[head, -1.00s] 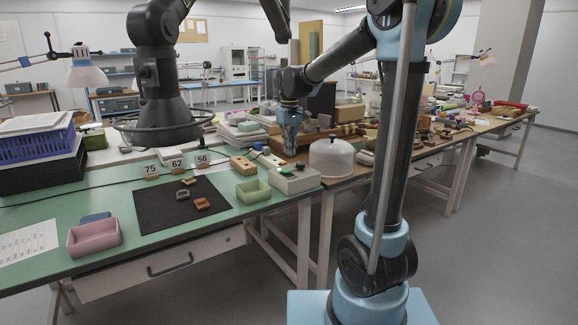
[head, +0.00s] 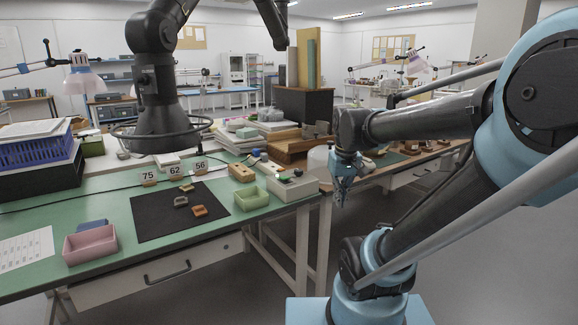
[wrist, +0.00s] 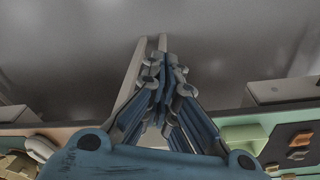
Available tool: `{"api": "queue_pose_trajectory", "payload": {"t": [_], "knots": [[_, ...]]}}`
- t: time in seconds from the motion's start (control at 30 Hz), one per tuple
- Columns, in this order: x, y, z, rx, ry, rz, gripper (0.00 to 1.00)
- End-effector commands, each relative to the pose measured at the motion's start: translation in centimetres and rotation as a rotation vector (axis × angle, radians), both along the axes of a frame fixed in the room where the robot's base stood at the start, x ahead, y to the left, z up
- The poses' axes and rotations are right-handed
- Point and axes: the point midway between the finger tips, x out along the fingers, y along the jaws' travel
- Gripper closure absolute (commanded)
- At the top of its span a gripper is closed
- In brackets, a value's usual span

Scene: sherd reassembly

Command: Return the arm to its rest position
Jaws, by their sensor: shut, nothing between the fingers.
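My gripper (head: 341,192) hangs at the end of my arm, pointing down, in the head view.
A black mat (head: 160,228) with sherds lies on the green table, with a pink tray (head: 90,245) and a green tray (head: 251,195) beside it. A white box (head: 293,187) stands at the table's right edge. Grey floor is open in front of the tables.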

Motion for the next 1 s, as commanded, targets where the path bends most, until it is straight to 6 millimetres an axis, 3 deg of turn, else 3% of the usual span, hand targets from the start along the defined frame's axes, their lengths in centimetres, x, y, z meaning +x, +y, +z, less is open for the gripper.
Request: {"api": "queue_pose_trajectory", "payload": {"t": [0.2,0.43,0.6,1.0], "knots": [[-4.6,-1.9,-3.9,0.006,-0.027,-0.084,1.0],[-7.7,-3.1,-7.4,0.011,-0.052,-0.153,1.0],[-8.7,-3.3,-8.6,0.012,-0.059,-0.173,1.0],[-8.7,-3.4,-8.7,0.011,-0.06,-0.175,1.0]]}}
